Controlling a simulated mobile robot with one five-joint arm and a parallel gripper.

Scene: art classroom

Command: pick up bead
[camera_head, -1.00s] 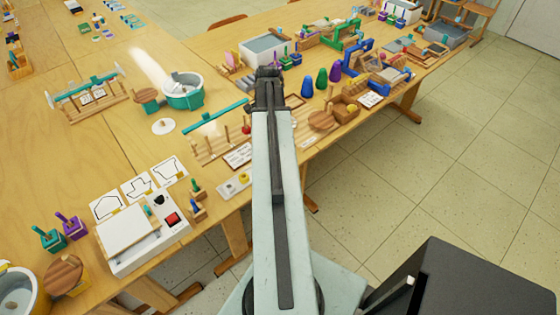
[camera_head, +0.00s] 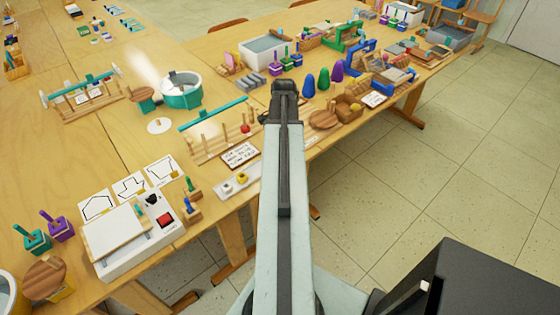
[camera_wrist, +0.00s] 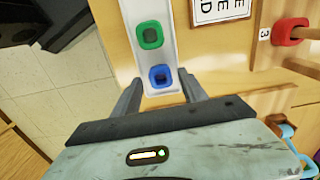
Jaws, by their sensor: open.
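In the wrist view a green bead (camera_wrist: 150,36) and a blue bead (camera_wrist: 160,76) sit on a white tray (camera_wrist: 152,55). My gripper (camera_wrist: 160,90) is open and empty, its two fingers either side of the tray's near end, with the blue bead between or just beyond their tips. I cannot tell the height gap. In the head view the tray (camera_head: 219,193) shows a white bead (camera_head: 227,188) and a yellow bead (camera_head: 242,178); my arm hides its right part. My gripper (camera_head: 284,88) appears at the arm's far end. A red bead (camera_head: 245,129) is on the peg rack.
The wooden peg rack (camera_head: 212,147) and a printed card (camera_head: 239,155) lie beside the tray. The table edge drops to open floor (camera_head: 440,170).

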